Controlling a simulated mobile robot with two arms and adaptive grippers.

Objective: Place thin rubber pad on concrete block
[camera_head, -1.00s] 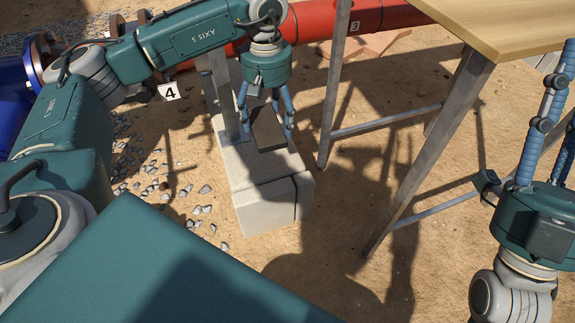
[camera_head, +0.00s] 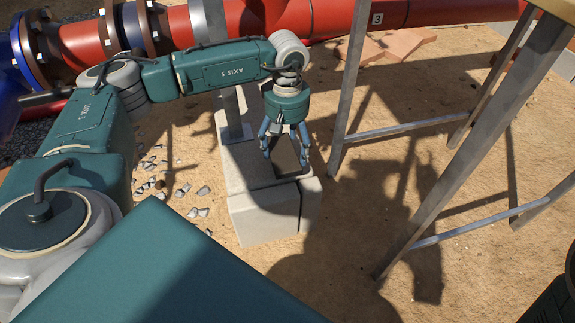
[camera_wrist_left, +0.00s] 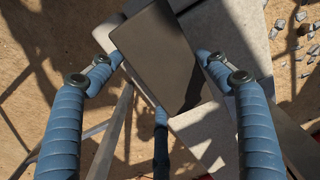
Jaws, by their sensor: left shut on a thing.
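The thin rubber pad (camera_head: 285,155) is a dark, flat rectangle held between the fingers of my left gripper (camera_head: 286,158). In the left wrist view the pad (camera_wrist_left: 160,60) lies between the fingertips, with a third finger below it. The pale concrete block (camera_head: 262,216) stands on the sand directly under the gripper. It also shows beyond the pad in the left wrist view (camera_wrist_left: 230,45). The pad is over the block's top or on it; I cannot tell whether they touch. My right gripper is not in view.
A grey metal post (camera_head: 231,112) rises by the block's left side. A metal-legged table frame (camera_head: 345,95) stands to the right. A red pipe (camera_head: 425,12) runs behind.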

